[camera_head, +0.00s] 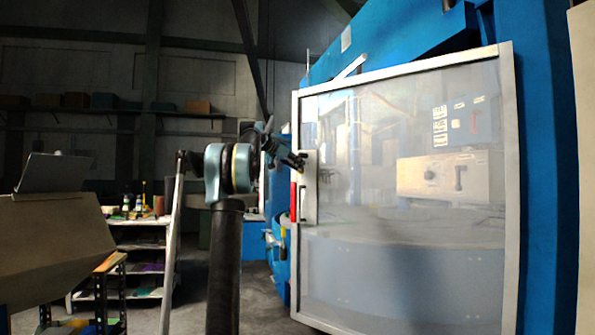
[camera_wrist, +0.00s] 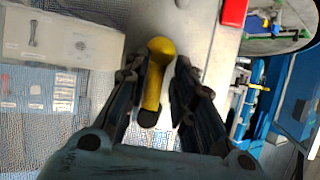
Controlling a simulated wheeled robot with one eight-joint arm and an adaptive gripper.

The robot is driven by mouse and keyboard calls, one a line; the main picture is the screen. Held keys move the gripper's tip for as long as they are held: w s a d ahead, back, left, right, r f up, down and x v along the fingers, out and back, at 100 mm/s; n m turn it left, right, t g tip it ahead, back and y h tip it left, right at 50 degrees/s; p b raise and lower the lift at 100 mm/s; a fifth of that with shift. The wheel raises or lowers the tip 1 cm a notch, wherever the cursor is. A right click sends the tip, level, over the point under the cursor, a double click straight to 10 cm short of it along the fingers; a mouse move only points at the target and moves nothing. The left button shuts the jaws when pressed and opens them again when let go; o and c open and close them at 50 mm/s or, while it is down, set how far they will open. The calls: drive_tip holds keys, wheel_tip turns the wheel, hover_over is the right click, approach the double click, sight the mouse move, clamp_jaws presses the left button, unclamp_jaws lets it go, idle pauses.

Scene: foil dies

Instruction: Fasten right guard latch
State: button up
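The right guard is a large clear panel in a pale metal frame (camera_head: 508,150), standing in front of blue machinery in the head view. Its latch plate (camera_head: 309,200) is on the left edge, with a red part (camera_head: 293,203) beside it. In the wrist view the plate (camera_wrist: 207,28) carries a yellow latch handle (camera_wrist: 160,75) with a rounded upper end and a dark lower end. My gripper (camera_wrist: 161,68) is open, one finger on each side of the handle. Contact with it is unclear. In the head view my gripper (camera_head: 298,161) is at the plate's upper left; the handle is hidden there.
A shelf unit (camera_head: 135,222) with bottles and trays stands at the left, beside a tan box-like cabinet (camera_head: 50,240). Blue machine parts (camera_head: 548,180) lie around and behind the guard. Some bare floor shows left of the guard.

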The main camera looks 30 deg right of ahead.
drive_tip(key=w+v, duration=0.1)
drive_tip(key=v, duration=0.8)
drive_tip(key=shift+s+a, duration=0.25)
drive_tip(key=shift+s, duration=0.15)
drive_tip(key=s+a+f+n+t+y, duration=0.1)
drive_tip(key=s+a+f+n+y, duration=0.1)
drive_tip(key=s+a+f, duration=0.4)
drive_tip(key=s+a+f+n+y, duration=0.1)
drive_tip(key=s+a+f+n, duration=0.1)
drive_tip(key=a+f, duration=0.6)
drive_tip(key=s+a+f+n+y, duration=0.3)
drive_tip(key=s+a+f, duration=0.8)
drive_tip(key=f, duration=0.4)
drive_tip(key=s+a+f+n+y, duration=0.3)
drive_tip(key=s+a+f+n, duration=0.2)
drive_tip(key=s+a+f, duration=0.6)
drive_tip(key=s+a+f+n+y, duration=0.4)
drive_tip(key=s+a+f, duration=0.7)
drive_tip(key=f, duration=1)
drive_tip(key=shift+s+n, duration=0.2)
drive_tip(key=shift+n, duration=0.4)
drive_tip(key=shift+f, duration=0.1)
